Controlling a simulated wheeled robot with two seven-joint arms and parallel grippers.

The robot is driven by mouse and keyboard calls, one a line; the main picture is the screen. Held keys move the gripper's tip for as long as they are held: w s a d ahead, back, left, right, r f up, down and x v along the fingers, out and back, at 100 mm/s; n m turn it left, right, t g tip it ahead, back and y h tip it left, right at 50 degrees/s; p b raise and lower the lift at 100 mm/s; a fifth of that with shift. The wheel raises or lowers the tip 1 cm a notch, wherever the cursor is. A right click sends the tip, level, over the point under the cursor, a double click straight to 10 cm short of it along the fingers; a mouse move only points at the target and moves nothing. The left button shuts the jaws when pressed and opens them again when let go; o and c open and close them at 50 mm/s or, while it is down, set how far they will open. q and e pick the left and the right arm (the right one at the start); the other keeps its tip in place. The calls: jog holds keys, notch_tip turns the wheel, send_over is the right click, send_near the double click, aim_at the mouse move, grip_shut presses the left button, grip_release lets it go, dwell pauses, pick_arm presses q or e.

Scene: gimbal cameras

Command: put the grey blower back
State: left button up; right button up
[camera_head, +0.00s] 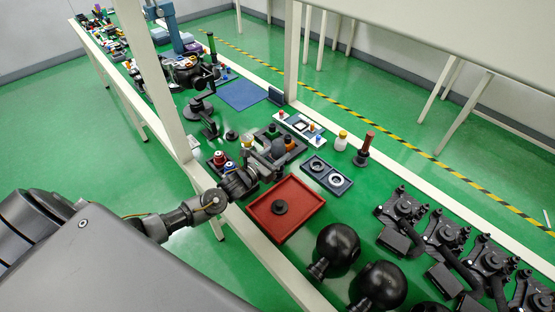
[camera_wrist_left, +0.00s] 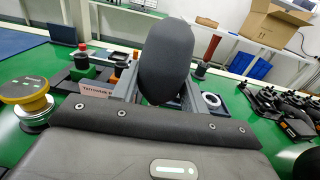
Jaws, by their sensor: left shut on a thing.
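The grey blower (camera_wrist_left: 166,58) is a dark grey, rounded bulb standing up between the fingers of my left gripper (camera_wrist_left: 158,98) in the left wrist view. My left gripper (camera_head: 264,163) is shut on it. In the head view the blower (camera_head: 278,148) is small and partly hidden by the fingers, over or in front of a dark holder (camera_head: 298,137) with small bottles. I cannot tell whether the blower touches the holder. A label plate (camera_wrist_left: 97,88) shows left of the fingers in the wrist view. My right gripper is not in view.
A red tray (camera_head: 313,196) with a black ring (camera_head: 279,207) lies nearer the front. A two-ring holder (camera_head: 318,167) is to the right. Red-topped jars (camera_head: 218,158) stand left of the gripper. Black spheres (camera_head: 338,245) and several black devices (camera_head: 445,232) crowd the right.

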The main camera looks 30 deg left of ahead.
pick_arm(q)
jog(key=shift+w+f, duration=0.2)
jog(key=shift+f, duration=1.55)
jog(key=shift+f, duration=0.2)
jog(key=o, duration=0.9)
jog(key=shift+r, duration=0.2)
